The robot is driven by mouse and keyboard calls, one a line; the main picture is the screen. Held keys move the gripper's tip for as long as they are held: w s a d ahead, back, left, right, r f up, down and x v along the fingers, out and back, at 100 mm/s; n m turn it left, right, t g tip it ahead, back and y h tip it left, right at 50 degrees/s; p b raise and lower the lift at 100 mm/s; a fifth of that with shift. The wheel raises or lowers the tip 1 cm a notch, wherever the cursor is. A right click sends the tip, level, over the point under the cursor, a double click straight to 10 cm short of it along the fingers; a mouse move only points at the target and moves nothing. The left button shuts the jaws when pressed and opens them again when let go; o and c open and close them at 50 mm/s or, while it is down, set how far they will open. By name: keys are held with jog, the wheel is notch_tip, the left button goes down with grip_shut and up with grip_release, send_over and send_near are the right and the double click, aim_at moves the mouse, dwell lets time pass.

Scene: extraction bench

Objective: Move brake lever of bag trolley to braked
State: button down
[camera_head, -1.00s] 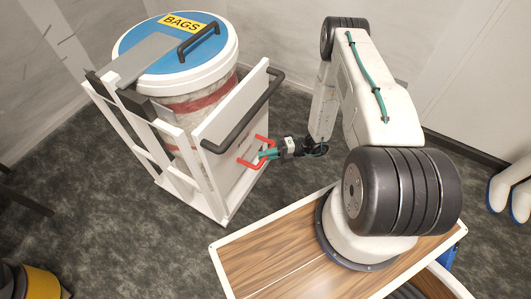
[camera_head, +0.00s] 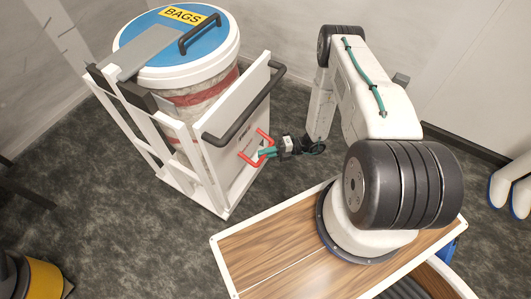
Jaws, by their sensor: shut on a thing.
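The bag trolley (camera_head: 238,172) stands left of my arm. It is a white frame with a black push handle (camera_head: 245,112). The brake lever is a red U-shaped piece (camera_head: 247,160) low on the trolley's right-hand panel. My gripper (camera_head: 266,153) has its teal fingers at the red lever and is shut on it. The fingers cover part of the lever, and small panel markings beside it are too small to read.
A wood-topped surface with a white rim (camera_head: 217,252) lies under my arm's base. A yellow and black object (camera_head: 40,278) is at the lower left. White boots (camera_head: 520,195) stand at the far right. Grey floor is clear between trolley and wall.

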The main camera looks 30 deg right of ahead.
jog(key=c, duration=1.4)
grip_release()
jog(key=shift+o, duration=0.2)
jog(key=v, duration=0.7)
jog(key=shift+d, duration=0.4)
jog(key=shift+f, duration=0.1)
